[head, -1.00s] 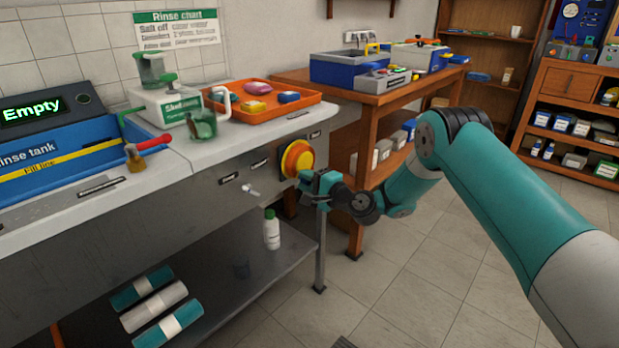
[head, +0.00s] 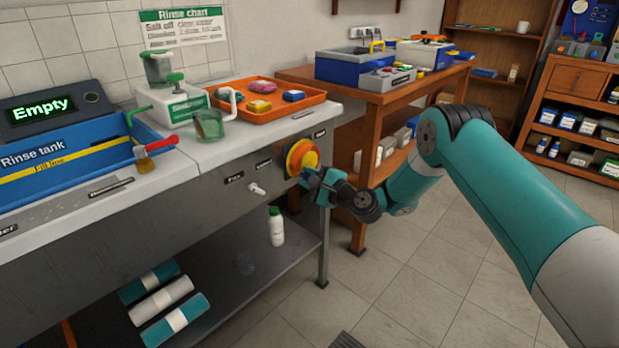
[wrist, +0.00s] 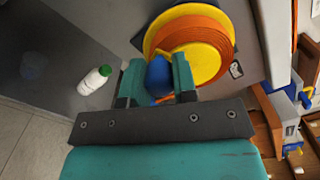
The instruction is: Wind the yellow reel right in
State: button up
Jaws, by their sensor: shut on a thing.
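The yellow reel (head: 307,161) with an orange rim is mounted on the front panel of the bench, near its right end. In the wrist view the reel (wrist: 205,58) shows a yellow face with orange hose around it. My gripper (head: 312,180) is at the reel's lower edge. In the wrist view my gripper (wrist: 158,78) is shut on a blue knob (wrist: 158,72) in front of the yellow face. A bit of orange (wrist: 170,97) shows just below the knob, between the fingers. How the knob joins the reel is hidden.
A white tap (head: 257,189) sticks out of the panel left of the reel. A white bottle with a green cap (head: 276,228) stands on the lower shelf (head: 235,290). A wooden table (head: 372,98) stands close on the right.

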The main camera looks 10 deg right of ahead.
jog(key=o, duration=0.9)
jog(key=b+v, duration=1.7)
jog(key=shift+s+d, duration=0.1)
jog(key=shift+s, duration=0.05)
